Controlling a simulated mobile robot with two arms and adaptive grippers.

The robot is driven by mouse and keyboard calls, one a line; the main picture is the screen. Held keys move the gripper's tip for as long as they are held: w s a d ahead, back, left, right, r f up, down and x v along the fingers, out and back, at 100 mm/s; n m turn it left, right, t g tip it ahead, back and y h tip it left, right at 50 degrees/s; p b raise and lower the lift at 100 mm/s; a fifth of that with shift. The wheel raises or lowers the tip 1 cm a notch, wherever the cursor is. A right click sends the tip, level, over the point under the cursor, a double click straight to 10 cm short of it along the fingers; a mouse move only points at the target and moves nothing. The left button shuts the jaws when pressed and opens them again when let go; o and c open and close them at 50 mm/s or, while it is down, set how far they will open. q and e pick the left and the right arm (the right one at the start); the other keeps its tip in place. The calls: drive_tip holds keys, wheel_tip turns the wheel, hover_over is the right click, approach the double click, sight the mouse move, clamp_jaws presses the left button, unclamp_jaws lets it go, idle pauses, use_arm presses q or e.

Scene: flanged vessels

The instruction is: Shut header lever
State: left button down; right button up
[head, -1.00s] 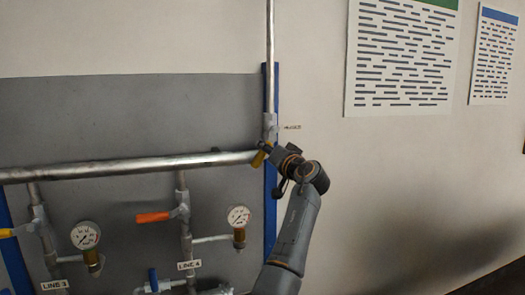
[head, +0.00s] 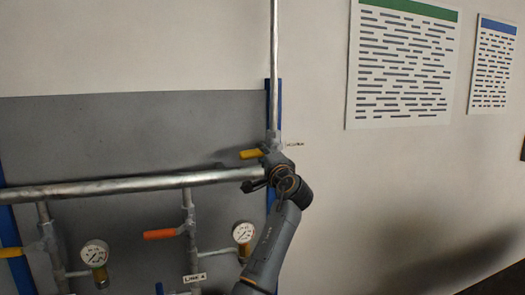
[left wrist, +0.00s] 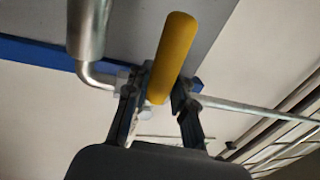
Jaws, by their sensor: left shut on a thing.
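The header lever (head: 254,154) is the yellow handle on the valve (head: 273,141) where the thin vertical pipe meets the thick header pipe. It points left, roughly level, across the vertical pipe's line. My left gripper (head: 267,160) is at the lever's valve end, just below the valve, and partly hides that joint. In the left wrist view the yellow lever (left wrist: 174,50) runs between the two fingers of my left gripper (left wrist: 164,88), which is shut on it. My right gripper is not in view.
The header pipe (head: 130,185) runs left just below the lever. Below it are an orange lever (head: 160,234), a gauge (head: 243,232) and another yellow lever (head: 11,252). Wall posters (head: 404,64) hang at upper right. The wall right of my arm is clear.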

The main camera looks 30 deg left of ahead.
use_arm(q)
drive_tip(key=shift+r+m+p, duration=0.2)
drive_tip(key=shift+m+p, duration=0.15)
drive_tip(key=shift+m, duration=0.25)
drive_tip(key=c, duration=1.1)
unclamp_jaws()
drive_tip(key=shift+d+r, duration=0.1)
drive_tip(key=shift+c, duration=0.2)
drive_tip(key=v, duration=1.2)
